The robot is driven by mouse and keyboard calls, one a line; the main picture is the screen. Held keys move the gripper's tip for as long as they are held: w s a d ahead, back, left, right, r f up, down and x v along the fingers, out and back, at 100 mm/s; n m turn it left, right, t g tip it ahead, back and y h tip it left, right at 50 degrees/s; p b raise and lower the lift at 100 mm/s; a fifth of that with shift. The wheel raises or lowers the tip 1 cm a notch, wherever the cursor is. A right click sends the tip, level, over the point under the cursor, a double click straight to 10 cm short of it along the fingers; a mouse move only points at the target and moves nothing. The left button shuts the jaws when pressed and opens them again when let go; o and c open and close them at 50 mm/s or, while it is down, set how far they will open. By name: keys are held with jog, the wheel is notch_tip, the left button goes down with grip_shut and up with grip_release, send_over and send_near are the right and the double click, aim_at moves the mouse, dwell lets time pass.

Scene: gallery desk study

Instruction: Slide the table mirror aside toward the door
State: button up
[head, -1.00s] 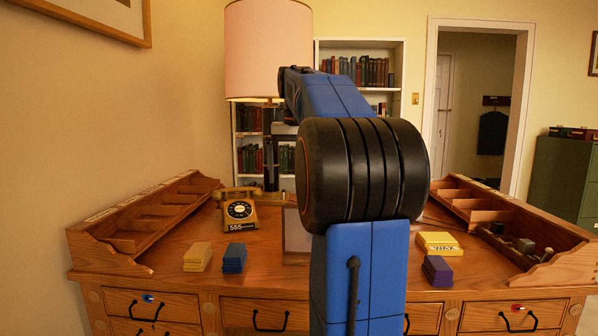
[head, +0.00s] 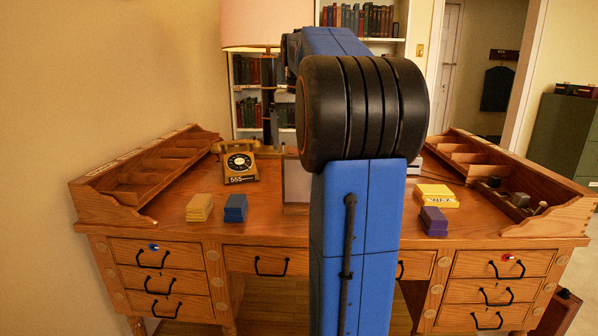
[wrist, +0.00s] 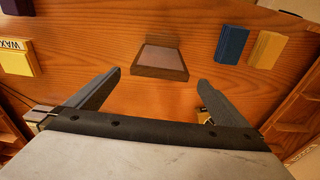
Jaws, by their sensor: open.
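The table mirror (head: 297,181), a small wood-framed panel, stands at the middle of the desk, with its right part hidden behind my arm in the head view. In the wrist view the mirror (wrist: 160,62) shows from above as a wooden frame with a grey-brown face. My gripper (wrist: 160,77) is open and empty, its two dark fingers apart on either side of the mirror in the picture. I cannot tell its height above the desk. The door opening (head: 487,75) is at the back right in the head view.
The telephone (head: 239,163), yellow blocks (head: 199,208) and blue blocks (head: 235,208) are left of the mirror. A yellow box (head: 436,195) and purple blocks (head: 434,221) are to the right. Wooden organisers (head: 150,175) edge both sides. A lamp (head: 264,25) stands behind.

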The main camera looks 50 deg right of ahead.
aim_at(299, 173)
notch_tip(299, 173, down, 12)
jog(key=d, duration=0.1)
jog(key=shift+w+r, duration=0.25)
jog(key=shift+w, duration=0.2)
jog(key=shift+d, duration=0.1)
jog(key=c, duration=1.3)
